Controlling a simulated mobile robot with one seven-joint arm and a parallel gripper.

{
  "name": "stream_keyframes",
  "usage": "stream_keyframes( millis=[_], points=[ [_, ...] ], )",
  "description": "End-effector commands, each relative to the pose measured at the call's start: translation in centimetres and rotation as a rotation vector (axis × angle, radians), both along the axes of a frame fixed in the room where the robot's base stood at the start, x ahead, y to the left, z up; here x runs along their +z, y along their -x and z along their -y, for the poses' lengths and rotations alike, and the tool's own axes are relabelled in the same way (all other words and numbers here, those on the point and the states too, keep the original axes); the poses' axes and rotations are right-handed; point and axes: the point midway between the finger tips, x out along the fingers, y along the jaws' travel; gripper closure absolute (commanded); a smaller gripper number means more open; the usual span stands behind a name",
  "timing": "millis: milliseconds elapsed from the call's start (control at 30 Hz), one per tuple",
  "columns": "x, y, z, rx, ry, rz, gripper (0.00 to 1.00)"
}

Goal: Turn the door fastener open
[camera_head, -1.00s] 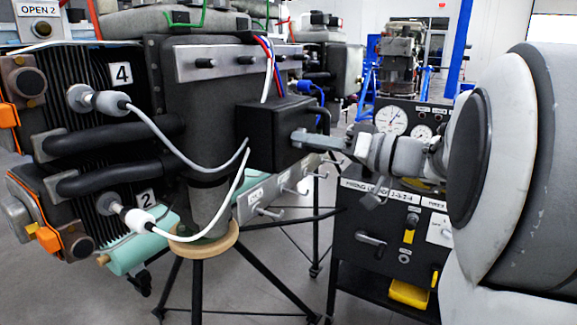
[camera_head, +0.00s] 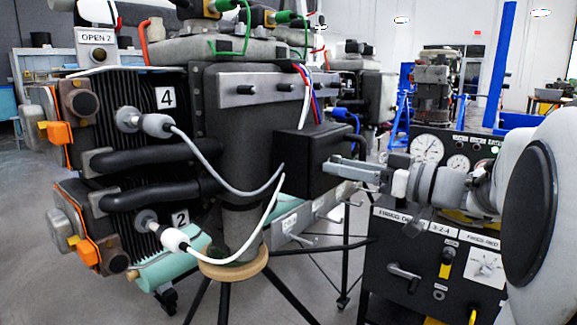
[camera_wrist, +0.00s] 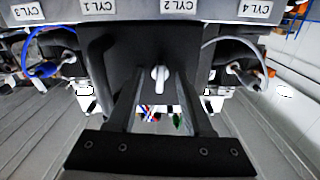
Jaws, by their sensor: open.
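A small pale lever, which looks like the door fastener (camera_wrist: 160,80), stands on the face of a black box in the wrist view. It points down the picture, and my gripper (camera_wrist: 161,73) is open with one finger on each side of it. I cannot tell whether the fingers touch it. The fastener itself is hidden there.
White and blue cables hang near the black box. An engine block with cylinder 4 (camera_head: 168,97) and cylinder 2 (camera_head: 180,218) labels stands to the left on a tripod. A black gauge panel cart (camera_head: 430,255) stands below and beyond my arm.

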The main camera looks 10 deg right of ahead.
Motion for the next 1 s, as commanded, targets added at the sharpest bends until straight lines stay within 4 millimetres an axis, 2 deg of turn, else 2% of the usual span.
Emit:
stream_keyframes(
  millis=[333,1000],
  points=[
    [0.0,0.2,0.2,-0.001,-0.001,-0.001,0.43],
    [0.0,3.9,3.0,0.000,-0.001,-0.001,0.43]
  ],
)
